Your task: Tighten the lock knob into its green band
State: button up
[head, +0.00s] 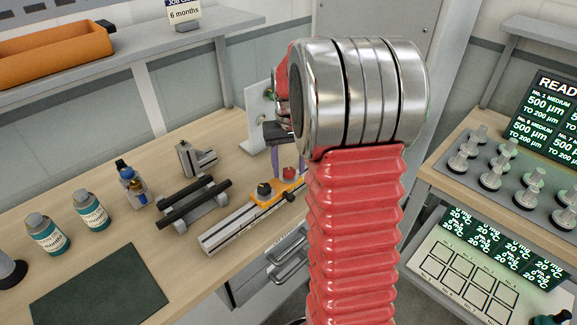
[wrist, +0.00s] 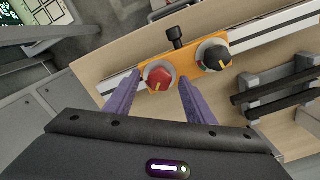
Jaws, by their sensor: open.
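An orange carriage (head: 262,206) sits on a silver rail (head: 228,233). In the wrist view the carriage (wrist: 186,53) carries a red knob (wrist: 159,78) and a black knob (wrist: 214,54), each with a yellow pointer on a pale dial. No label tells me which is the lock knob.
A black-headed screw (wrist: 176,35) stands at the carriage's edge. Black rods on a grey stand (head: 193,203) lie beside the rail, with a metal block (head: 196,158) behind. Bottles (head: 47,233) and a dark mat (head: 98,291) are at left. My red arm covers the head view's middle.

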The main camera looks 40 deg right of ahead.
aim_at(289, 170)
notch_tip(289, 170, up, 14)
jog(key=shift+f, duration=0.15)
dwell(0.4)
jog(key=shift+f, duration=0.1)
dwell(0.4)
notch_tip(289, 170, down, 14)
jog(key=shift+r, duration=0.2)
dwell(0.4)
jog(key=shift+c, duration=0.3)
jog(key=c, duration=1)
